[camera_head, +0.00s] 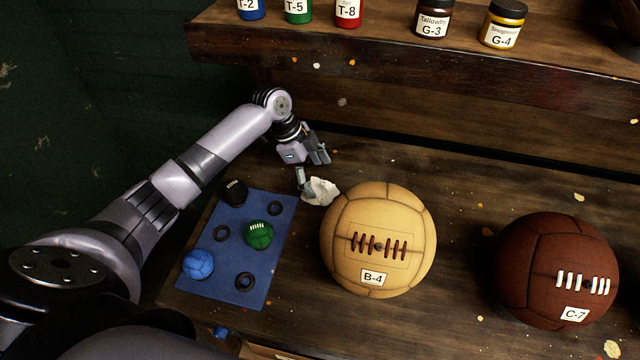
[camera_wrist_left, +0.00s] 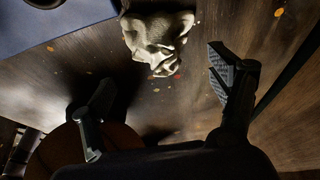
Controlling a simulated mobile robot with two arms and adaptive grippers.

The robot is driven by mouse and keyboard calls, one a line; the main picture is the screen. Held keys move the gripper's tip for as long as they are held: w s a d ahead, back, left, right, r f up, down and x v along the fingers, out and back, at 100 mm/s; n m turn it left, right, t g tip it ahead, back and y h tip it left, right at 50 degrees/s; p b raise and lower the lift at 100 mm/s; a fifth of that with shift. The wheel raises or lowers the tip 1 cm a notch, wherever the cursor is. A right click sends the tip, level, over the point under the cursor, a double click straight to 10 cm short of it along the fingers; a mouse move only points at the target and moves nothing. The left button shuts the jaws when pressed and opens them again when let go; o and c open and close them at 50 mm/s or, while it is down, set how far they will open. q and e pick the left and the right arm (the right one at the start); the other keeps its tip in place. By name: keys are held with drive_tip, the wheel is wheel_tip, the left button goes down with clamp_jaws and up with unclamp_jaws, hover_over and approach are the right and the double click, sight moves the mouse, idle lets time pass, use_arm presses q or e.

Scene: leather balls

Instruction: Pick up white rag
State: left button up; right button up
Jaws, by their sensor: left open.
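The white rag (camera_head: 321,191) is a small crumpled cloth on the wooden table, between the blue mat and the tan ball. It also shows at the top of the left wrist view (camera_wrist_left: 158,38). My left gripper (camera_head: 313,172) is open, just behind and above the rag, and its fingers point down toward the table. In the left wrist view its two fingers (camera_wrist_left: 155,105) are wide apart with nothing between them, and the rag lies beyond them. In the head view a finger overlaps the rag's left edge; I cannot tell if they touch. My right gripper is not in view.
The tan ball B-4 (camera_head: 378,240) stands close at the rag's right; the brown ball C-7 (camera_head: 558,271) is further right. The blue mat (camera_head: 215,288) at left holds small balls and rings. A raised shelf (camera_head: 400,65) with several jars runs along the back.

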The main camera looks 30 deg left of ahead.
sight(319, 181)
use_arm(q)
drive_tip(key=p+x, duration=0.1)
drive_tip(key=x, duration=0.3)
drive_tip(key=shift+w+f, duration=0.1)
drive_tip(key=shift+f, duration=0.2)
drive_tip(key=c, duration=1.3)
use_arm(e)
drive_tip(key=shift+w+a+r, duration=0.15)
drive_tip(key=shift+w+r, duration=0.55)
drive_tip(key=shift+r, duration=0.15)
use_arm(q)
drive_tip(key=shift+r, duration=0.1)
